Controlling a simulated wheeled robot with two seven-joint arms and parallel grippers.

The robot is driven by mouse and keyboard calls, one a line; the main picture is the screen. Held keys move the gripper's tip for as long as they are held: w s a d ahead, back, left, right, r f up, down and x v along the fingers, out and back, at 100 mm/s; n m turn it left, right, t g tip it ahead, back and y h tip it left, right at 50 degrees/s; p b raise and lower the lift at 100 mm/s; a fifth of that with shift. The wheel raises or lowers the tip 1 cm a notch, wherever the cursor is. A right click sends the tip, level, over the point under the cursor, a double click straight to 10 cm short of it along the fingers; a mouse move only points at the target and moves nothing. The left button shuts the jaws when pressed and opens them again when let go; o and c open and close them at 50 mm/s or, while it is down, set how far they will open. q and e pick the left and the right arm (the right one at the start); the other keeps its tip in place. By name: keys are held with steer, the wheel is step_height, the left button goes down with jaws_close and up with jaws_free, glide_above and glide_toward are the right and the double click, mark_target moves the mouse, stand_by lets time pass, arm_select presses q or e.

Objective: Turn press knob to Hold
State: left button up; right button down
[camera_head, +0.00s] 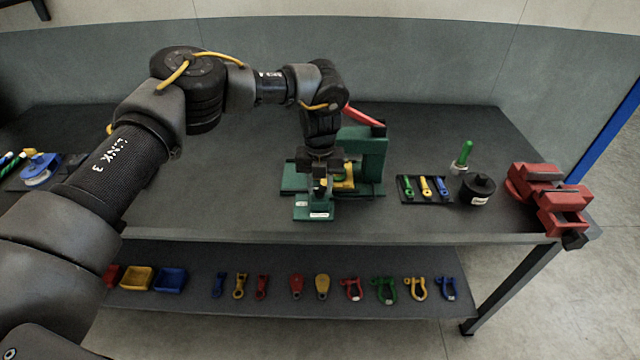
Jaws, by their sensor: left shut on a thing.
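The green press (366,152) stands near the middle of the dark bench, with a red lever (364,116) at its top. A lower green block with white labels (318,208) sits at its front. My left gripper (320,180) reaches down over this front block and is shut on a small part there, which looks like the press knob. The gripper and wrist hide most of the knob, and I cannot read its setting. A yellow piece (345,178) sits in the press just right of the gripper. My right gripper is not in view.
A lower shelf (200,299) holds bins and shackles. The bench's back right is clear.

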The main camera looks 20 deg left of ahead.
mark_target(320, 189)
arm_select(q)
steer(key=o, duration=1)
steer(key=shift+c, duration=0.2)
step_height(320, 189, up, 11)
steer(key=b, duration=0.2)
